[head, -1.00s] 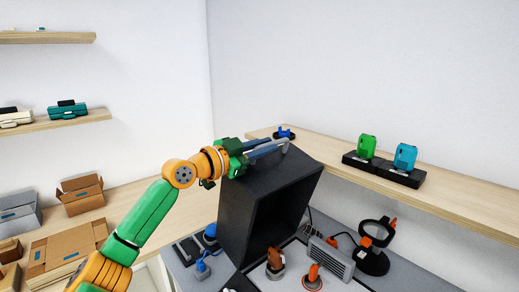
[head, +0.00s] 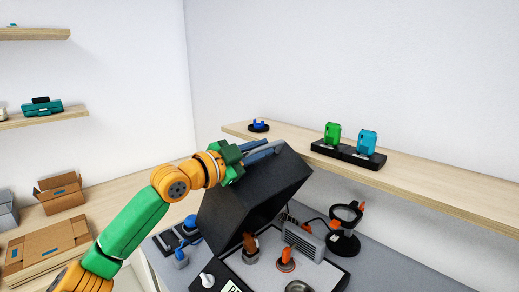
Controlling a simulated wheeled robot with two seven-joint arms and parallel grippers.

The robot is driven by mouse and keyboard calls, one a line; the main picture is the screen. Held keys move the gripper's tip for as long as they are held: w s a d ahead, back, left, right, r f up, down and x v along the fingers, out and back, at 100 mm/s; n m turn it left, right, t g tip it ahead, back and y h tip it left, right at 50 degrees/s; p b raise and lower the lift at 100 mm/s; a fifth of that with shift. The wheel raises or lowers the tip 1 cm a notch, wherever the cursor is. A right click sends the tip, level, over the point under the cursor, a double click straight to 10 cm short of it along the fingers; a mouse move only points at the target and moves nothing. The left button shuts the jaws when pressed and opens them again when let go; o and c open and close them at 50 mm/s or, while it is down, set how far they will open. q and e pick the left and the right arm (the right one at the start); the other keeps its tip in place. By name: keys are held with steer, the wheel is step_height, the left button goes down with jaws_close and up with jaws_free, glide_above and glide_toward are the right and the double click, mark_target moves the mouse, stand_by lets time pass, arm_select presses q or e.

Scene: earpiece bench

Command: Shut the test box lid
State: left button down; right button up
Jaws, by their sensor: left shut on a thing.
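The test box lid (head: 250,193) is a deep black hood in the middle of the head view. It stands raised and tilted, leaning to the right, with its hollow side facing right and down over the box's base. My left gripper (head: 264,153) is at the lid's upper edge, shut on what looks like its grey handle, which the fingers partly hide. The pale base panel (head: 262,274) shows in front and to the right of the lid, with a gap between them. My right gripper is not in view.
Orange-tipped pieces (head: 286,260) stand on the base panel. A grey ribbed block (head: 303,241) and a black ring stand (head: 345,226) are to the right. Blue-topped items (head: 181,257) lie left of the lid. A wooden shelf (head: 420,192) runs behind, holding green and cyan devices (head: 333,133).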

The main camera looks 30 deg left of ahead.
arm_select(q)
steer(key=c, duration=1)
jaws_free()
steer(key=shift+f, duration=0.1)
steer(key=shift+o, duration=0.8)
steer(key=shift+w, duration=0.15)
steer(key=b+v, duration=0.2)
steer(key=v, duration=0.1)
steer(key=b+v, duration=0.2)
steer(key=v, duration=0.2)
steer(key=shift+a+f+b, duration=0.1)
steer(key=shift+f+b, duration=0.1)
steer(key=shift+b, duration=0.2)
steer(key=shift+r, duration=0.15)
